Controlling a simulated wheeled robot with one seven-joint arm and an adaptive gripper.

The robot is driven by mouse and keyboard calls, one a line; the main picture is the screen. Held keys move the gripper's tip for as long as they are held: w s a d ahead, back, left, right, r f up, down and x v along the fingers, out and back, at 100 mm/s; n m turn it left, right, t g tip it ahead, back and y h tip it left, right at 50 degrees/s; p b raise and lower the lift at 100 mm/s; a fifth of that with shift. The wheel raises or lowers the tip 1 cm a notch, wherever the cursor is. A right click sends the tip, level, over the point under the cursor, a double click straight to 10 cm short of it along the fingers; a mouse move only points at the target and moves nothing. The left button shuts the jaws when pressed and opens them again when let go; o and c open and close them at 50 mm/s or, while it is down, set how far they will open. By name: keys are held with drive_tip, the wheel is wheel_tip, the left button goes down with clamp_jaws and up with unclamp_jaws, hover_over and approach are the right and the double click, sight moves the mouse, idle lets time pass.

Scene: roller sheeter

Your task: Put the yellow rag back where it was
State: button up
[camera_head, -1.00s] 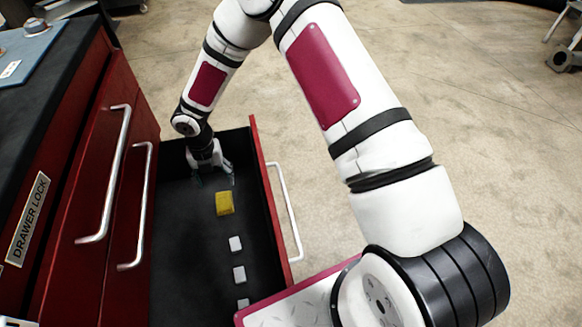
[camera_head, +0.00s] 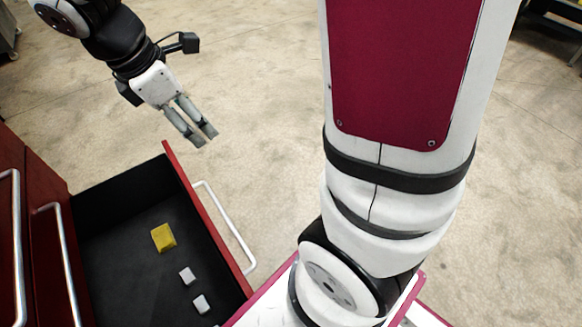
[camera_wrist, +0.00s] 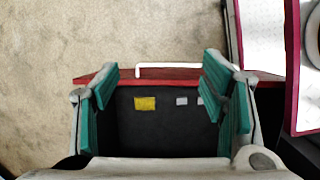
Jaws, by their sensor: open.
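The yellow rag (camera_head: 163,237) is a small folded block lying on the dark floor of the open red drawer (camera_head: 181,178). In the wrist view the rag (camera_wrist: 145,103) shows between my fingers, further off, on the drawer floor. My gripper (camera_head: 203,138) is open and empty, raised above and beyond the drawer's far end in the head view, well apart from the rag. In the wrist view my gripper's teal finger pads (camera_wrist: 168,100) stand wide apart with nothing between them.
White blocks (camera_head: 187,276) lie in a row near the rag in the drawer. The drawer front has a silver handle (camera_head: 226,228). Red cabinet fronts with handles (camera_head: 19,250) stand at the left. The concrete floor (camera_head: 262,110) beyond the drawer is clear.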

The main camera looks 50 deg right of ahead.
drive_tip(key=s+r+m+y, duration=0.2)
drive_tip(key=s+m, duration=0.5)
drive_tip(key=s, duration=0.5)
drive_tip(key=s+r+m+y, duration=0.1)
drive_tip(key=s+r+m, duration=0.2)
drive_tip(key=s+m, duration=0.5)
drive_tip(key=s, duration=0.4)
drive_tip(key=shift+s+r+y, duration=0.3)
drive_tip(key=shift+r+y, duration=0.1)
wheel_tip(320, 180, up, 26)
drive_tip(key=t+p, duration=0.4)
drive_tip(key=p, duration=2.1)
drive_tip(key=shift+d+r, duration=0.25)
